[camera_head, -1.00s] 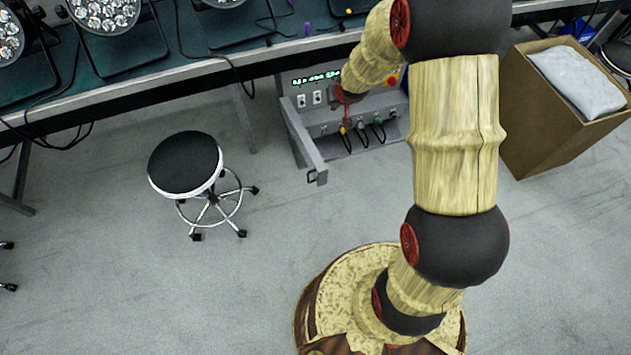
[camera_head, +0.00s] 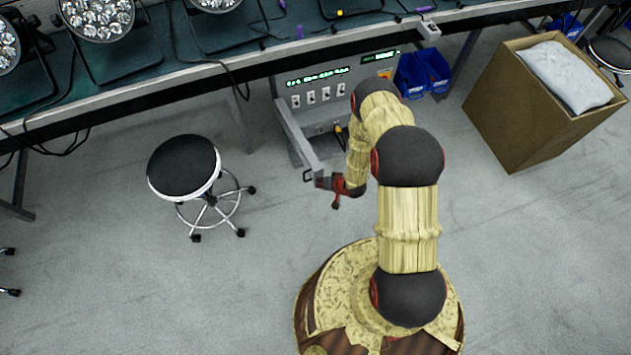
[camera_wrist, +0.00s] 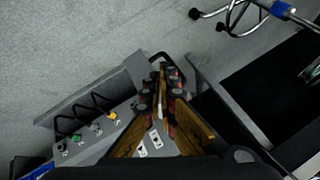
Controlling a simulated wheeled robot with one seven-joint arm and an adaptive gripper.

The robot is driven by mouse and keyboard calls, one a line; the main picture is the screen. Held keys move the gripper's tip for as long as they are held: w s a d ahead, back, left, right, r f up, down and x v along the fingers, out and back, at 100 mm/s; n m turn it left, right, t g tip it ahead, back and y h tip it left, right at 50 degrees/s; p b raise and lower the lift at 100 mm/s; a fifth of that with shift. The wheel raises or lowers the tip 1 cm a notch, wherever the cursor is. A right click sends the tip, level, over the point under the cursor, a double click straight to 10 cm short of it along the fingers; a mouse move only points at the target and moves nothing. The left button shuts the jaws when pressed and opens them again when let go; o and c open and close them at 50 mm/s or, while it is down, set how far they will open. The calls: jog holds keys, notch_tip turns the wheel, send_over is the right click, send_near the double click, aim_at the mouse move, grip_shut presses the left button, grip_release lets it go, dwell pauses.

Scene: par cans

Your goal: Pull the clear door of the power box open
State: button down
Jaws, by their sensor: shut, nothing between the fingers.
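The power box (camera_head: 322,90) stands under the bench, its front with a green display and white sockets facing me. Its door (camera_head: 296,135) stands swung out from the box's left side, seen nearly edge-on as a grey frame; the clear pane is hard to make out. A small handle (camera_head: 308,175) is at the door's free end. My gripper (camera_head: 330,187) is shut and empty, close to that free end on its right; I cannot tell whether they touch.
A black stool (camera_head: 185,165) stands left of the door with clear floor between. An open cardboard box (camera_head: 530,110) is at the right. The bench (camera_head: 230,70) with stage lights runs above the power box. Blue bins (camera_head: 415,75) are right of it.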

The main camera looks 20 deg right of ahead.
jog(key=b, duration=0.4)
send_near(306, 181)
jog(key=x, duration=0.4)
jog(key=shift+d+f, duration=0.15)
jog(key=shift+f, duration=0.2)
jog(key=w+a+m, duration=0.1)
jog(key=a, duration=1.1)
jog(key=shift+w+h, duration=0.35)
jog(key=shift+h, duration=0.05)
jog(key=shift+a+r, duration=0.1)
